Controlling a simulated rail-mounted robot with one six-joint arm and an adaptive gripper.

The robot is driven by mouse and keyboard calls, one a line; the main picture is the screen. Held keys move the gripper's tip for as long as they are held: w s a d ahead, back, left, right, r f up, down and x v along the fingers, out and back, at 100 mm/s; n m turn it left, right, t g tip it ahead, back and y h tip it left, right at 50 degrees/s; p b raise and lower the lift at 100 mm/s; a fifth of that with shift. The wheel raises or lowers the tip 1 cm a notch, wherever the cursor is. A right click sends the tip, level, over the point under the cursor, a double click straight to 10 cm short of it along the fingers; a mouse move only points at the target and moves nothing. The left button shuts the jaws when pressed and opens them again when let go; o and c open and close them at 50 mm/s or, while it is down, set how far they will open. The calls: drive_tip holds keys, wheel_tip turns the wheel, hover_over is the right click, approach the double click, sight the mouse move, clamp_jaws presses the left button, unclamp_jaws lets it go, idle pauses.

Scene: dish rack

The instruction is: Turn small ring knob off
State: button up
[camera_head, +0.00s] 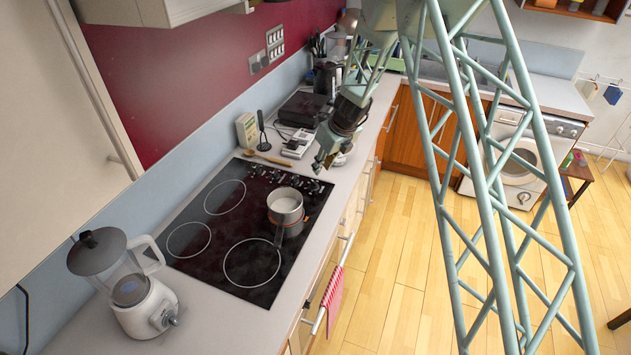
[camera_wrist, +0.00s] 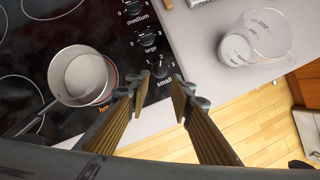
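The small ring knob (camera_wrist: 159,66) is a black dial labelled "small", at the hob's corner in the wrist view. Its pointer angle is too small to read surely. My gripper (camera_wrist: 163,95) is open and empty, its two fingertips apart just below the knob in that view; neither visibly touches it.
A clear measuring jug (camera_wrist: 258,38) stands on the worktop to the right. A blender (camera_head: 137,298) stands at the near end.

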sight(315, 182)
drive_tip(key=shift+x, duration=5.4)
drive_tip(key=shift+c, duration=0.7)
clamp_jaws()
